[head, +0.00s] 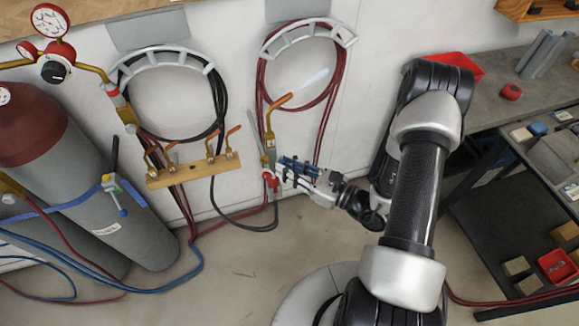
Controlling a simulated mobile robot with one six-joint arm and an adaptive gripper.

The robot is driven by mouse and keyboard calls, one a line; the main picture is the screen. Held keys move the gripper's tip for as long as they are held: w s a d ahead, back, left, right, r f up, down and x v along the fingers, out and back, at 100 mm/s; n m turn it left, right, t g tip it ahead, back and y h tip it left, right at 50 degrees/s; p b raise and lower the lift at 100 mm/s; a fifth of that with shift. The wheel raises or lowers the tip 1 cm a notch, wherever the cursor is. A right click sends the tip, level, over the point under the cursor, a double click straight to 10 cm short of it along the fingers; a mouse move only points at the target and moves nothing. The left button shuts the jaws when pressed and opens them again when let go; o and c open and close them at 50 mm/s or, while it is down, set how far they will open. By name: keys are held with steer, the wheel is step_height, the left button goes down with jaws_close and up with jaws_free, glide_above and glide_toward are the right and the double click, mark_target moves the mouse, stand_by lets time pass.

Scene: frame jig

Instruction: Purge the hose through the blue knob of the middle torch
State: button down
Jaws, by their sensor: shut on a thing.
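A brass-tipped torch (269,128) stands upright, apart from the wooden rack, with its curved tip upward. A red knob (267,179) shows at its lower end. A dark hose and a red hose run down from there. My gripper (279,171) is shut on the lower body of this torch, coming from the right. The torch's blue knob cannot be made out; the gripper may hide it. Several other brass torches (210,151) sit in the wooden rack (190,173) to the left, their hoses hanging below.
Gas cylinders (83,150) with a regulator (56,69) stand at the left. Coiled hoses hang on two wall hangers (160,52). Blue hoses (175,276) lie on the floor. A workbench (500,102) and shelf stand at the right. My arm covers the middle right.

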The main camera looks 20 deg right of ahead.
steer(key=m+p, duration=0.6)
steer(key=m, duration=0.6)
steer(key=shift+r+m+g, duration=0.1)
steer(key=shift+m+g, duration=0.2)
steer(key=shift+g, duration=0.1)
stand_by(0.4)
steer(key=c, duration=1.4)
jaws_free()
steer(key=v, duration=1.2)
